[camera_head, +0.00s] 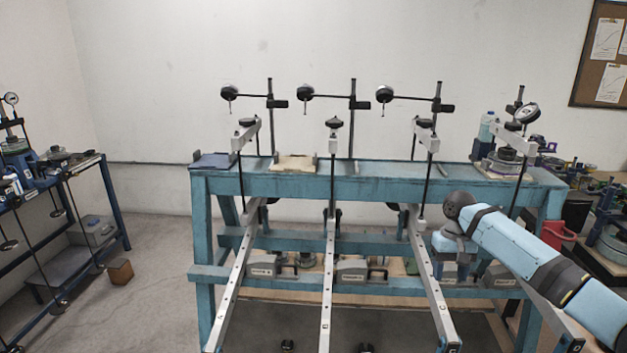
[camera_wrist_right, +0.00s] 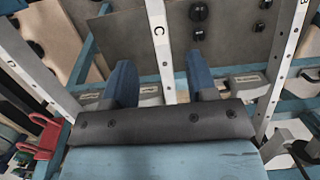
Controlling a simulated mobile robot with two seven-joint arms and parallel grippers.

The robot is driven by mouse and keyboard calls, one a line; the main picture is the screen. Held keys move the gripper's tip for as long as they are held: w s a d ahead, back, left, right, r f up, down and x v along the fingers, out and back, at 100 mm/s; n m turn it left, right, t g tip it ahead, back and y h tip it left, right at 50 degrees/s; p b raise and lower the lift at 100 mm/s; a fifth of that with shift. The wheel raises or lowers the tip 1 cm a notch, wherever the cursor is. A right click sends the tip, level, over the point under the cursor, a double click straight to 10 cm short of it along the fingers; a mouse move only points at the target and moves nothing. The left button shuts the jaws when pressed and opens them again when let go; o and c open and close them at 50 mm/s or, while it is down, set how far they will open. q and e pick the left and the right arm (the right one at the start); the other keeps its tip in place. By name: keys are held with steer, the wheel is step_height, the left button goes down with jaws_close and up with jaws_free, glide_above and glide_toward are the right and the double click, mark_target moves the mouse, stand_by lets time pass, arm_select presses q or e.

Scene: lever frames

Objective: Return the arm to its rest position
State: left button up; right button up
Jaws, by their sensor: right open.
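My right arm (camera_head: 525,255) comes in from the right in the head view, its blue links in front of the bench's right end. Its wrist bends downward, and my right gripper (camera_head: 451,268) hangs there, small and partly lost against the bench. In the right wrist view my right gripper (camera_wrist_right: 160,64) shows two blue fingers spread apart with nothing between them. A lever beam marked C (camera_wrist_right: 158,35) passes behind the gap between them. I cannot tell whether a finger touches anything. My left gripper is not in view.
A blue lever-frame bench (camera_head: 375,188) fills the middle, with long metal beams (camera_head: 327,290) jutting toward me. Dial gauges (camera_head: 384,94) stand above it.

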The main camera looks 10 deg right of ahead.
steer(key=s+a+f+n+t+y+p, duration=0.1)
steer(key=s+a+f+n+t, duration=0.15)
steer(key=s+a+f, duration=0.65)
steer(key=s+a+f+n+t+y+p, duration=0.1)
steer(key=s+a+f+n+t+y, duration=0.2)
steer(key=a+f, duration=0.9)
steer(key=s+a+r+t+h+p, duration=0.1)
steer(key=s+t, duration=0.6)
steer(key=s, duration=1.5)
steer(key=shift+a+r+t+p, duration=0.2)
steer(key=shift+r+t+p, duration=0.15)
steer(key=shift+p, duration=0.25)
